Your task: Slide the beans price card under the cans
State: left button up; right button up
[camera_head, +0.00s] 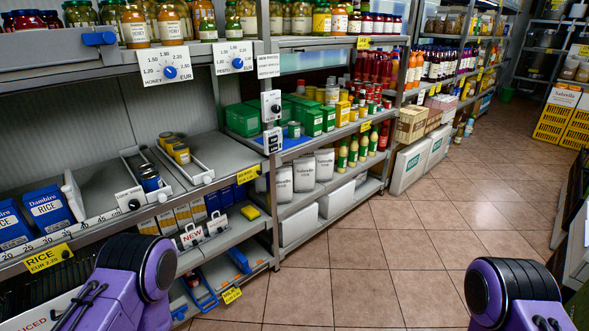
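A yellow price card (248,174), which looks like the beans card though its print is small, hangs on the shelf's front rail near its right end. The cans stand in two narrow channels left of it: several yellow-labelled cans (180,153) in the right channel, and dark blue cans (150,181) in the left one. The card is to the right of both channels, not below the cans. My two purple arms show at the bottom left and bottom right, but neither gripper is in view.
A yellow rice card (48,258) hangs on the same numbered rail (95,222), below blue rice boxes (47,208). Another yellow card (231,295) hangs lower. A honey dial (170,72) sits on the upper shelf. The tiled floor (365,280) ahead is clear.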

aim_at(244, 175)
jog(key=u, duration=0.15)
jog(key=i, duration=0.65)
jog(key=u, duration=0.5)
